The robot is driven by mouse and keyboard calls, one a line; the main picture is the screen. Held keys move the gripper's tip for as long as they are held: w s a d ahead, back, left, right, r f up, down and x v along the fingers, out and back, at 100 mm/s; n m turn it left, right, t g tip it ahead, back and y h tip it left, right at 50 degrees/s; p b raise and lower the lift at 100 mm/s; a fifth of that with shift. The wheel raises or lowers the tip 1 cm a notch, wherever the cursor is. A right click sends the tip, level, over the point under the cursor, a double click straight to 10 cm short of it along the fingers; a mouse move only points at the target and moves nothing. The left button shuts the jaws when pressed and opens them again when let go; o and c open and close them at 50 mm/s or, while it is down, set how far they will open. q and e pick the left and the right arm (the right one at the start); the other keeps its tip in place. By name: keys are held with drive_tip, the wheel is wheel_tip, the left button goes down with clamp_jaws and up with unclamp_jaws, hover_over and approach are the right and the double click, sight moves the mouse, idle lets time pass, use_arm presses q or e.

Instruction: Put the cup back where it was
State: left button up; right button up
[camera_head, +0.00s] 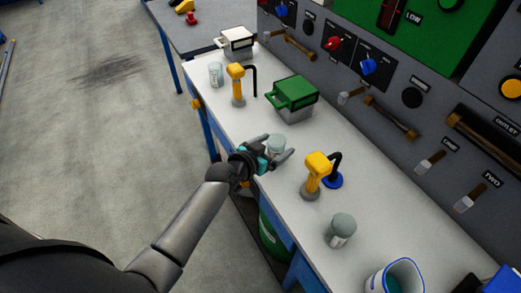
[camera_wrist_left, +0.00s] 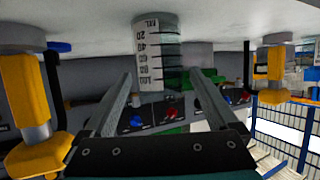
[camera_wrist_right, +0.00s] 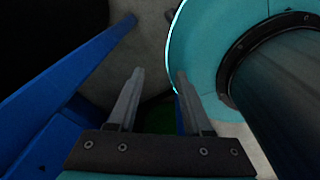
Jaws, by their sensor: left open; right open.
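A small clear grey cup (camera_head: 276,145) stands upright on the white worktop, in the middle of the head view. In the left wrist view, which is upside down, the cup (camera_wrist_left: 157,52) shows a printed scale of numbers. My left gripper (camera_head: 279,154) is open at the cup, with its fingers on either side of it. I cannot tell whether a finger touches it. Similar cups stand at the far left end (camera_head: 215,74) and nearer the front (camera_head: 341,230). My right gripper (camera_wrist_right: 157,75) is open and empty, seen only in the right wrist view.
Yellow-handled dispensers stand behind (camera_head: 237,86) and in front (camera_head: 316,174) of the cup. A green-lidded box (camera_head: 292,97) and a white-lidded box (camera_head: 237,42) stand farther along. A blue-rimmed container (camera_head: 397,276) is at the front. Blue beams (camera_wrist_right: 85,65) lie near my right gripper.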

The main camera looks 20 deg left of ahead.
use_arm(q)
drive_tip(key=p+v, duration=0.2)
drive_tip(key=v, duration=0.6)
drive_tip(key=shift+s+a, duration=0.1)
drive_tip(key=shift+s, duration=0.05)
